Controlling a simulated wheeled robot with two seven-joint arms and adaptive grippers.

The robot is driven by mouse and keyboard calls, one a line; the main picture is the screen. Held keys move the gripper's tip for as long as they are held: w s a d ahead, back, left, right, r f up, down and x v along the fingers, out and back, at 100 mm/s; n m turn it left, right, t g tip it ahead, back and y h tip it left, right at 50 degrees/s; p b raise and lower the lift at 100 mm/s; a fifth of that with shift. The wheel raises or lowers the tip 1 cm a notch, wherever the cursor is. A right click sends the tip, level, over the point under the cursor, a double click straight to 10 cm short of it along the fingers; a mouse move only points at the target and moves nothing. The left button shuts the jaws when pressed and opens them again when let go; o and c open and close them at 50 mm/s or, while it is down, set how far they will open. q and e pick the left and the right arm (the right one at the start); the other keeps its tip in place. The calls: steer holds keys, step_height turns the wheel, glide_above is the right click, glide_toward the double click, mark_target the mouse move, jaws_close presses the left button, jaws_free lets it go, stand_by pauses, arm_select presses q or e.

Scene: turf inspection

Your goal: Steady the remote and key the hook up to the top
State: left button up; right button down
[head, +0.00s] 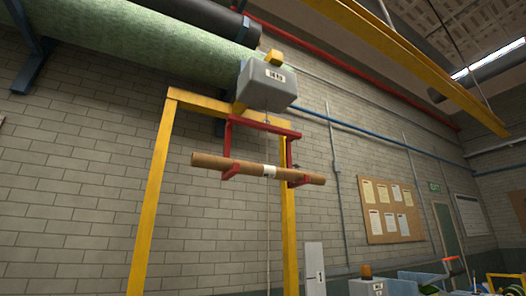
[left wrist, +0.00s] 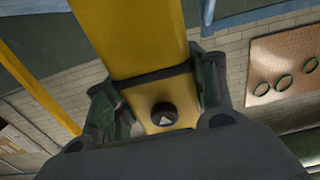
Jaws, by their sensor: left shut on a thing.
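In the left wrist view my left gripper (left wrist: 155,88) is shut around the yellow remote (left wrist: 168,92), with a dark finger on each side. A round black button (left wrist: 164,114) with a pale triangle faces the camera between the fingers. In the head view a grey hoist box (head: 266,85) sits at the top of a yellow frame. Below it, a red cradle (head: 262,126) hangs close under the hoist and bears a brown tube (head: 213,162) with a white label. No separate hook can be made out. My right gripper is in neither view.
The yellow frame (head: 154,190) stands before a block wall. A large green pipe (head: 130,45) runs above, and a yellow beam (head: 425,60) crosses the upper right. A thin cord (head: 268,225) hangs below the tube. A notice board (head: 392,210) is on the wall at right.

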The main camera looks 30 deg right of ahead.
arm_select(q)
steer(key=o, duration=1.3)
steer(key=shift+s, duration=0.2)
steer(key=s, duration=1.1)
steer(key=shift+s+a, duration=0.2)
steer(key=shift+s, duration=0.1)
steer(key=shift+f, duration=0.1)
